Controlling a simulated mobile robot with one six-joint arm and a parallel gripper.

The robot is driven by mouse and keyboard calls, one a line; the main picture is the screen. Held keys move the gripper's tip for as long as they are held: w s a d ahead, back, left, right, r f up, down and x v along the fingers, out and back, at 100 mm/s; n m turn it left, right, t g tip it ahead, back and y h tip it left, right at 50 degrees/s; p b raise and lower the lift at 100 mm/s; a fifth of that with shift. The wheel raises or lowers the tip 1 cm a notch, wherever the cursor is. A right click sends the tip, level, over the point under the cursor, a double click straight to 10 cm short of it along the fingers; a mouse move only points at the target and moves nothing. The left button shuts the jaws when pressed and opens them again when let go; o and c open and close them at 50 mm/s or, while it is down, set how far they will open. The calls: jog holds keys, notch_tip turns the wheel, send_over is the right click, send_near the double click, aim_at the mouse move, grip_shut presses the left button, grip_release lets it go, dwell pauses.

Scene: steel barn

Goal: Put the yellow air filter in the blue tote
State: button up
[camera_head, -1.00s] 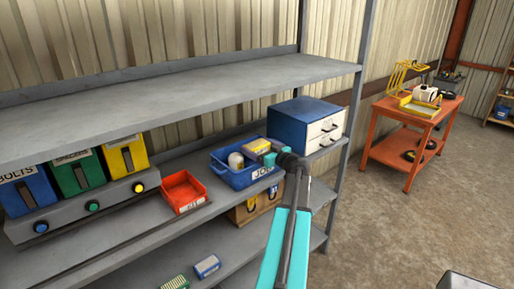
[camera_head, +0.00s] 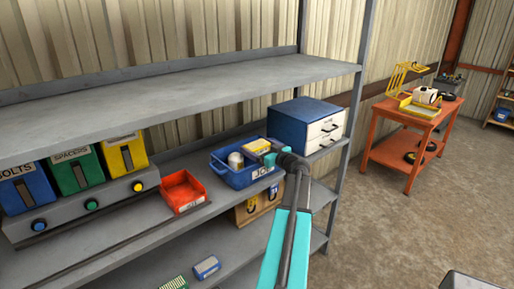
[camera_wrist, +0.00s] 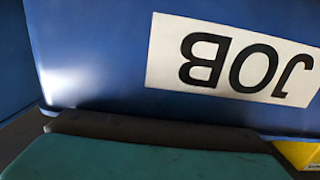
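The blue tote (camera_head: 236,179) with a white JOB label stands on the middle shelf. Its front wall (camera_wrist: 85,60) and upside-down label fill most of the wrist view. A pale rounded item (camera_head: 235,160) is inside the tote. A yellow block, which looks like the yellow air filter (camera_head: 258,145), shows at the tote's back right, beside my gripper (camera_head: 268,157). I cannot tell whether it rests in the tote or is held. A yellow piece with lettering also shows at the wrist view's lower right corner (camera_wrist: 300,154). My gripper is over the tote's right side; its fingertips are unclear.
A red bin (camera_head: 183,191) stands left of the tote, and a blue drawer cabinet (camera_head: 290,125) behind right. The upper shelf (camera_head: 180,95) overhangs. A cardboard bin (camera_head: 262,209) sits below. A shelf post (camera_head: 342,190) rises at right. An orange cart (camera_head: 405,160) stands beyond open floor.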

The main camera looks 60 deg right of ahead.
jog(key=shift+p, duration=1.1)
jog(key=shift+s+f+b, duration=0.25)
jog(key=shift+s+b, duration=0.1)
jog(key=r+b+v, duration=0.1)
jog(key=b+v, duration=0.3)
jog(key=v, duration=0.7)
jog(key=shift+s, duration=0.15)
